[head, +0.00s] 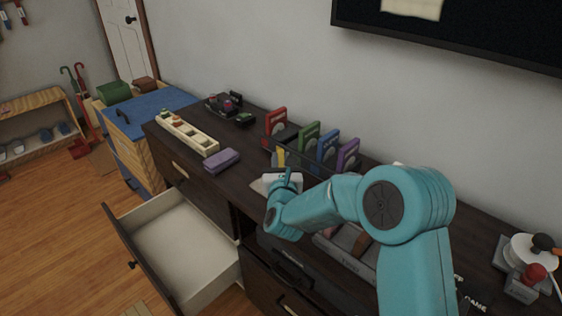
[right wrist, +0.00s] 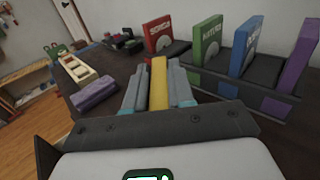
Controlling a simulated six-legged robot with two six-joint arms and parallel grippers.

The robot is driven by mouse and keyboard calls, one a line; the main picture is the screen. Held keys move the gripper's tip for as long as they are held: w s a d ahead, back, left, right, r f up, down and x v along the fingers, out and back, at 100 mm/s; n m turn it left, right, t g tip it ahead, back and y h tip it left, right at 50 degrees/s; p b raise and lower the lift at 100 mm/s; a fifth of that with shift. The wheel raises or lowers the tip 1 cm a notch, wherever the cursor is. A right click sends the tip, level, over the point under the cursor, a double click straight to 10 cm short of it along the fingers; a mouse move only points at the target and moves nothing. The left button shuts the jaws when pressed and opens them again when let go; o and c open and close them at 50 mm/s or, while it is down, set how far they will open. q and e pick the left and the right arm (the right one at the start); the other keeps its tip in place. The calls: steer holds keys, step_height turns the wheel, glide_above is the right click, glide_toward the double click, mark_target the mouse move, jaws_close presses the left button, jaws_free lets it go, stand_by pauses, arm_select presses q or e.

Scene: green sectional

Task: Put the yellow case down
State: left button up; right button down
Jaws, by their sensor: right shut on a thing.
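The yellow case (head: 280,157) is a thin upright slab, small and partly hidden in the head view. In the right wrist view the yellow case (right wrist: 158,84) stands between the two grey fingers of my right gripper (right wrist: 158,92), which is shut on it. In the head view my right gripper (head: 282,168) is at the near side of the dark rack, by the red case (head: 276,124). I cannot tell whether the yellow case touches the rack or dresser. My left gripper is in neither view.
The dark rack (right wrist: 238,84) holds green (head: 309,137), blue (head: 328,147) and purple (head: 347,156) cases. A purple box (head: 222,160) and a cream divided tray (head: 188,133) lie left on the dark dresser. An open drawer (head: 180,243) juts out below. A wall screen hangs above.

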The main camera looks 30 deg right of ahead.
steer(key=shift+f+b, duration=0.2)
steer(key=shift+b, duration=0.1)
steer(key=c, duration=1)
jaws_free()
steer(key=shift+r, duration=0.1)
